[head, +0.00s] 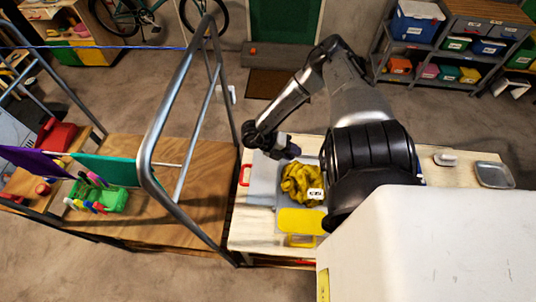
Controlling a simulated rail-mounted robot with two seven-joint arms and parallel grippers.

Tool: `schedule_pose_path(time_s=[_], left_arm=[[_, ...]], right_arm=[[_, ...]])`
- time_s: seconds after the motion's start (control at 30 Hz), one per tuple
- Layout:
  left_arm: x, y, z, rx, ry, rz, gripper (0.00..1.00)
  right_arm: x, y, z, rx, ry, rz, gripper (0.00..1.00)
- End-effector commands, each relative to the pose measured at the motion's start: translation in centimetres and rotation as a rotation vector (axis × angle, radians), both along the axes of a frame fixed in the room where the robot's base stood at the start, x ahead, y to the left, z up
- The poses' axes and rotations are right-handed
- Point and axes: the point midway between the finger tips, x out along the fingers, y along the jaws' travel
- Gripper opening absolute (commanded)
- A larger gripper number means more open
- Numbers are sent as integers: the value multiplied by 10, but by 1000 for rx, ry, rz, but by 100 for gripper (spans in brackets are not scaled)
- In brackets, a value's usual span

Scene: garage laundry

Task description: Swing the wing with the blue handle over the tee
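A bunched yellow tee (300,180) with a small white tag lies on a grey folding board (264,178) on the pale worktop. A red handle (245,175) shows at the board's left edge. A yellow panel (302,221) lies at the board's near end. My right gripper (289,151) is just above the board's far edge, beyond the tee. Its fingers are too small and dark to show whether they are open or hold anything. My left gripper is not in view.
A grey metal tube frame (160,128) stands over the brown wooden top (190,160) left of the board. A green peg basket (100,199) sits farther left. A soap-like item (445,159) and metal tray (494,175) lie on the worktop's right. Shelves with bins (440,50) stand behind.

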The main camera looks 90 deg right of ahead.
Motion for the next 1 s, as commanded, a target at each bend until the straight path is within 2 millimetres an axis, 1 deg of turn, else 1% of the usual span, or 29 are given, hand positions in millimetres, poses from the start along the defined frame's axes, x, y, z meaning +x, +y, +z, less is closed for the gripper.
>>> schedule_pose_path(time_s=[0.1,0.23,0.63,1.0], left_arm=[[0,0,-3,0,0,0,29],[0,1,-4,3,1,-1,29],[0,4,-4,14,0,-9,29],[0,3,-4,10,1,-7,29]], right_arm=[[8,0,4,1,-1,0,29],[11,0,8,0,0,0,29],[12,0,8,0,1,0,29],[12,0,8,19,0,11,29]])
